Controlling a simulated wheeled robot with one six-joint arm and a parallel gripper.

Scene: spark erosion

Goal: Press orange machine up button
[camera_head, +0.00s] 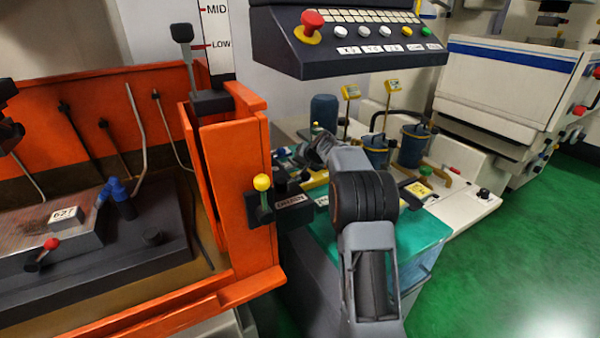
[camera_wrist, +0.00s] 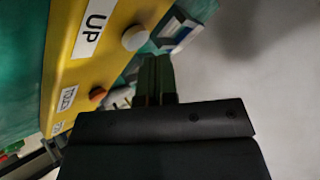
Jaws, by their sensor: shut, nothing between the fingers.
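In the wrist view a yellow panel (camera_wrist: 112,50) carries a white label reading UP (camera_wrist: 90,35). A round white button (camera_wrist: 135,38) sits beside that label. My gripper (camera_wrist: 156,62) is shut and empty, its dark fingertips just below and right of the white button in the picture. I cannot tell whether they touch anything. An orange-red button (camera_wrist: 97,95) lies lower on the panel, near another small label (camera_wrist: 68,98). In the head view the orange machine tank (camera_head: 232,190) stands left of my arm, which hides most of the panel and my fingers.
A yellow-knobbed lever (camera_head: 262,184) and a DRAIN label (camera_head: 292,200) are close left of my arm. A dark control console (camera_head: 350,45) with a red knob hangs above. Blue cups (camera_head: 412,150) stand behind on the right. Green floor (camera_head: 500,270) is clear at right.

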